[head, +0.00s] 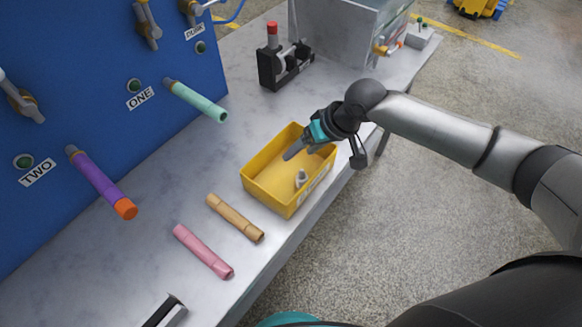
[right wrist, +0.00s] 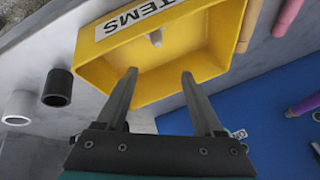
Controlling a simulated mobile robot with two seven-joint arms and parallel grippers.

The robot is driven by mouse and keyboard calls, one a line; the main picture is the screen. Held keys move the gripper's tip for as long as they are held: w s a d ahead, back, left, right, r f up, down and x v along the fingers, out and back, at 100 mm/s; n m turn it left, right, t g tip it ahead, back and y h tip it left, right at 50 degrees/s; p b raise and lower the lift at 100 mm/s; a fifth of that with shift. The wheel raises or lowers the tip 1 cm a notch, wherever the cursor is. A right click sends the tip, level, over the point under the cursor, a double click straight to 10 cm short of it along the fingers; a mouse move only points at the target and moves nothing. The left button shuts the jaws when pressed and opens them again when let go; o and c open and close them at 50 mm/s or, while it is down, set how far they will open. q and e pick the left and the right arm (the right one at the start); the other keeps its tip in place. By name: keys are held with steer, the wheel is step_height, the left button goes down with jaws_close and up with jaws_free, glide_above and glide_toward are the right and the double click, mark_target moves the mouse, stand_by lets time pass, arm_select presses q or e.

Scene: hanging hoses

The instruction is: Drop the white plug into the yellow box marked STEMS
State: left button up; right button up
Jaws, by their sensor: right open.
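The yellow box (head: 262,199) stands on the grey bench near its front edge. It also shows in the right wrist view (right wrist: 88,72), with the STEMS label on its outer wall. The white plug (head: 301,178) is inside the box near the labelled wall; it also shows in the right wrist view (right wrist: 155,38). My right gripper (head: 296,149) is over the far end of the box. In the right wrist view its fingers (right wrist: 159,73) are spread, with nothing between them. The plug is apart from the fingers. My left gripper is not in view.
A tan tube (head: 235,218) and a pink tube (head: 203,251) lie on the bench left of the box. A teal hose (head: 196,100) and a purple hose (head: 100,181) hang from the blue panel (head: 80,80). A black holder (head: 285,65) stands behind the box.

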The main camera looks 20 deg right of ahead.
steer(key=p+v, duration=0.2)
steer(key=v, duration=1.3)
steer(key=shift+f, duration=0.1)
